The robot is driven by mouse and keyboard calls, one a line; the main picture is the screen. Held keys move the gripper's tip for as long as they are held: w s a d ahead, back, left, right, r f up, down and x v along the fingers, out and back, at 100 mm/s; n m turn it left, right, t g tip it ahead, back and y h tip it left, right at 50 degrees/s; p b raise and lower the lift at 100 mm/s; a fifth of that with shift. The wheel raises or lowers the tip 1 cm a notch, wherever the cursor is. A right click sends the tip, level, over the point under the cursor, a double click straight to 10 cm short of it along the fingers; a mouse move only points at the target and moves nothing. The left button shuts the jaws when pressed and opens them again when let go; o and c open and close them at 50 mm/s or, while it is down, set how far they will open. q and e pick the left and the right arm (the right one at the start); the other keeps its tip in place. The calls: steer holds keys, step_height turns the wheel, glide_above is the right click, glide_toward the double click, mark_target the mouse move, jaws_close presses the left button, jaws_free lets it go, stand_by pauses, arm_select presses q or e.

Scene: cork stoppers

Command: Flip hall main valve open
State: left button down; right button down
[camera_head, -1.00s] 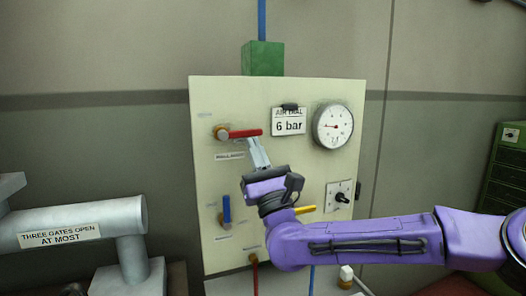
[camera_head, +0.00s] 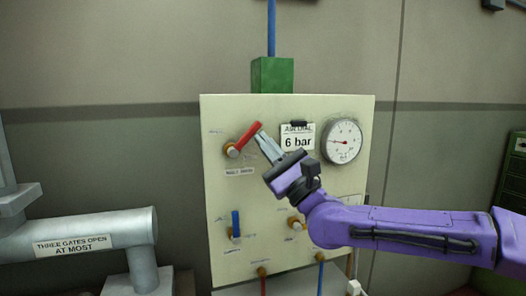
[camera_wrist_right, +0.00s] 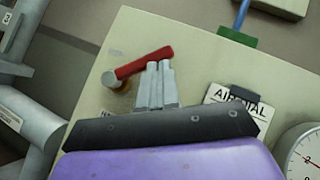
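The red lever valve (camera_head: 247,137) is at the upper left of a cream panel (camera_head: 215,200); the small label under it is too blurred to read for certain. Its handle slants up to the right from a brass pivot. It also shows in the right wrist view (camera_wrist_right: 146,62). My right gripper (camera_head: 261,134) has its fingertips against or just under the handle's outer end. In the right wrist view its fingers (camera_wrist_right: 157,68) are close together, with nothing visible between them. My left gripper is not in view.
A grey pipe (camera_head: 120,228) labelled "THREE GATES OPEN AT MOST" stands at left. A green cabinet (camera_head: 512,190) is at right.

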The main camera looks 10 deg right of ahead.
steer(key=shift+a+r, duration=0.15)
steer(key=shift+r, duration=0.7)
steer(key=shift+a+r, duration=0.2)
steer(key=shift+r, duration=0.35)
steer(key=s+d+f+b, duration=0.2)
steer(key=s+d+b, duration=0.3)
steer(key=d, duration=0.5)
steer(key=shift+s+d+f, duration=0.25)
steer(key=shift+s+f, duration=0.1)
steer(key=shift+s, duration=0.1)
